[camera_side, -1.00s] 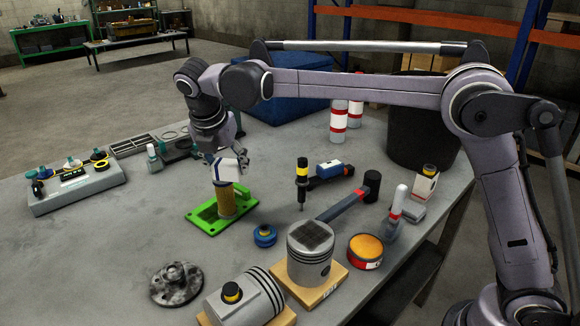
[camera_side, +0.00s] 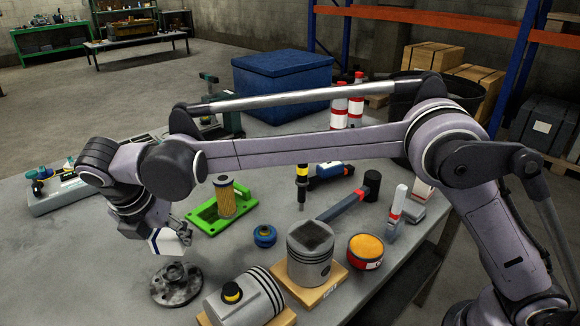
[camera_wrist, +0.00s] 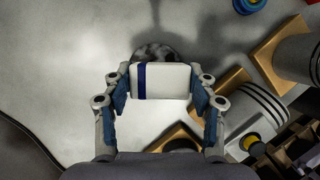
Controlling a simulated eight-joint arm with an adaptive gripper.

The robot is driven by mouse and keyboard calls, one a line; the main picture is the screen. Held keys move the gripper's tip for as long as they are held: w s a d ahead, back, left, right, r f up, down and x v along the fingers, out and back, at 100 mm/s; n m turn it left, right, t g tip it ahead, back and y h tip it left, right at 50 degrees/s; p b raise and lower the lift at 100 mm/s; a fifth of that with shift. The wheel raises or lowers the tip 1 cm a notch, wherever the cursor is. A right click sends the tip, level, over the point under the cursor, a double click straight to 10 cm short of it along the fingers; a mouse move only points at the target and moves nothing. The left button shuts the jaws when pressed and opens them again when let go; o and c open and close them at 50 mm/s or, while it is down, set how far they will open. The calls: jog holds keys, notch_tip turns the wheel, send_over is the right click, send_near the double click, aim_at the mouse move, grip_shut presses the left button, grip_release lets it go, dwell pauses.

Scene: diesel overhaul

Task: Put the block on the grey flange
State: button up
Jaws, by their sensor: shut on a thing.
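The block (camera_side: 166,243) is white with a dark blue stripe. It also shows in the wrist view (camera_wrist: 170,82), gripped at both ends. My gripper (camera_wrist: 159,88) is shut on it, with one blue-padded finger at each side. The grey flange (camera_side: 175,286) is a round, mottled metal part with a raised centre, lying on the table. In the side view the block is just above the flange, apparently with a small gap. In the wrist view the flange (camera_wrist: 153,52) shows beyond the block, which hides most of it.
A piston on its side (camera_side: 238,302) and an upright piston (camera_side: 309,258) sit on wooden blocks to the right of the flange. A green tray (camera_side: 207,226) with a yellow-brown filter (camera_side: 225,199) is behind. A blue cap (camera_side: 264,236) lies nearby. Table left of the flange is clear.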

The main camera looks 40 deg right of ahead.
aim_at(163, 253)
jog(key=shift+a+f, duration=0.4)
jog(key=shift+a, duration=0.2)
jog(key=shift+f, duration=1.95)
jog(key=shift+f, duration=0.15)
jog(key=o, duration=1.2)
jog(key=shift+o, duration=0.2)
